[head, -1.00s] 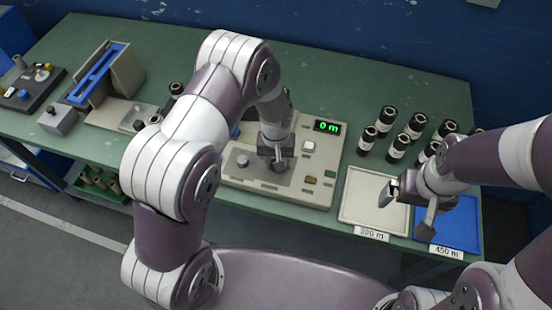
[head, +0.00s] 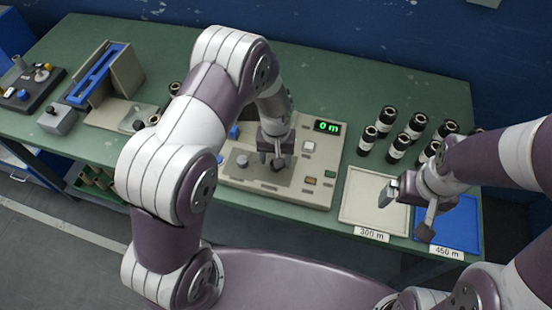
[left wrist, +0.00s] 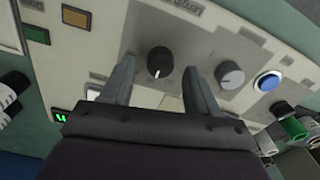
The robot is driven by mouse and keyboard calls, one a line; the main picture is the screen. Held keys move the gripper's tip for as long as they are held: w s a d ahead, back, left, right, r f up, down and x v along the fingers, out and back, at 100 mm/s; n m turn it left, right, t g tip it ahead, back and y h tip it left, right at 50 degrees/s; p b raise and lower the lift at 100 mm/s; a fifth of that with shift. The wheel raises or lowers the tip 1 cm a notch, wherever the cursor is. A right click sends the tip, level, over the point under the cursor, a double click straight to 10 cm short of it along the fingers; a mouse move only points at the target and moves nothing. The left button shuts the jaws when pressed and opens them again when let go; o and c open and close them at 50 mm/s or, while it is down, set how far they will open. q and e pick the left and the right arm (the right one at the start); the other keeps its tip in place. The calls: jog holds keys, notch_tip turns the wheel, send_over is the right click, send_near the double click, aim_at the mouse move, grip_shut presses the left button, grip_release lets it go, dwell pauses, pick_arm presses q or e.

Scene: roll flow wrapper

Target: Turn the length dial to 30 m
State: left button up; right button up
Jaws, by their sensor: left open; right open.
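The length dial (left wrist: 160,62) is a black round knob with a pale pointer mark, on the beige machine panel (head: 318,192). In the left wrist view it lies between the two fingers of my left gripper (left wrist: 160,84), which is open with a gap on each side of the knob. In the head view my left gripper (head: 276,160) is low over the panel and largely hides the dial. The green display (head: 327,127) reads 0 m. My right gripper (head: 408,200) is open and empty above the trays at the right.
A grey knob (left wrist: 230,75) and a blue button (left wrist: 268,82) sit beside the dial. A white tray (head: 350,212) and a blue tray (head: 462,240) lie to the right.

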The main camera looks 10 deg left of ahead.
pick_arm(q)
notch_tip(320, 180, up, 11)
jog(key=b, duration=0.1)
jog(key=shift+r, duration=0.1)
dwell(0.3)
